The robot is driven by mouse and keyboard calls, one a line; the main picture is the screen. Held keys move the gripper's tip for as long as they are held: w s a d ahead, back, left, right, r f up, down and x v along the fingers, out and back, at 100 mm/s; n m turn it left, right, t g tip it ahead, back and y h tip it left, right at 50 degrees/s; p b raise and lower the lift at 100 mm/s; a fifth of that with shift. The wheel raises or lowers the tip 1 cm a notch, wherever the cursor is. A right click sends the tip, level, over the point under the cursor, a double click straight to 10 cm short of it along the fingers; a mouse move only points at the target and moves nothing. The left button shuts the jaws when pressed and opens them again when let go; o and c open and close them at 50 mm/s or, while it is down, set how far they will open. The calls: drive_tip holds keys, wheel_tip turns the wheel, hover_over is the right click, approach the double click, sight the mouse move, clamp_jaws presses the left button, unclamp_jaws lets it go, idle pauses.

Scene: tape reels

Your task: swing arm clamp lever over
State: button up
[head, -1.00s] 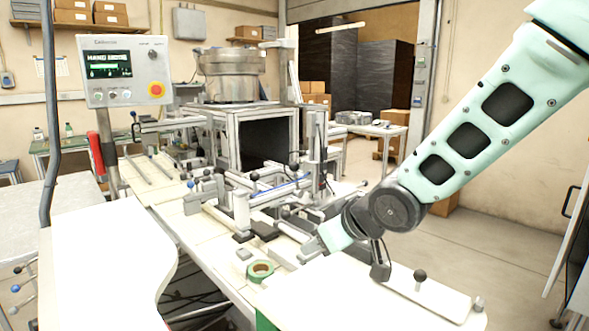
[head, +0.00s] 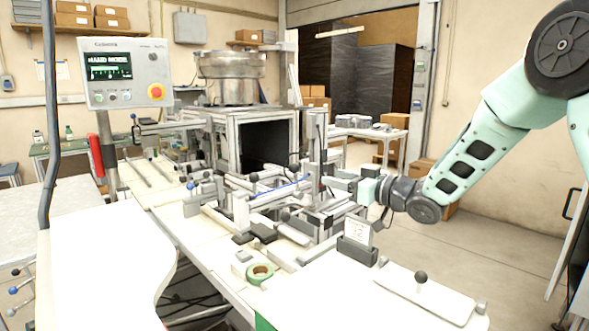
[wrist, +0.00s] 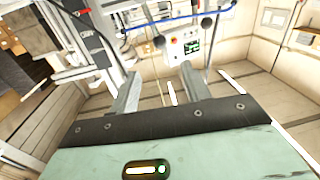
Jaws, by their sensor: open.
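My gripper (head: 330,182) is at the right side of the metal fixture (head: 240,207) in the head view, level with its upper parts. In the wrist view my gripper (wrist: 158,76) has its two fingers apart, with nothing between them. Black ball-ended levers stand on the fixture, one at its upper left (head: 254,177) and one near its front (head: 285,215). Two dark ball knobs, one left (wrist: 159,41) and one right (wrist: 208,48), show beyond the fingertips in the wrist view. I cannot tell which lever belongs to the swing arm clamp.
A green tape reel (head: 260,273) lies on the front bench. A small card in a dark holder (head: 357,240) and a plate with a black knob (head: 425,295) stand on the right. A control panel (head: 125,72) stands at left. Fixture posts crowd my gripper's left.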

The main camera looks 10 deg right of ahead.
sight(298, 169)
drive_tip(key=p+x, duration=0.1)
drive_tip(key=x, duration=1.3)
drive_tip(key=shift+w+a+p, duration=0.1)
drive_tip(key=shift+w+p, duration=0.05)
drive_tip(key=shift+p, duration=0.15)
drive_tip(key=shift+a, duration=0.1)
clamp_jaws()
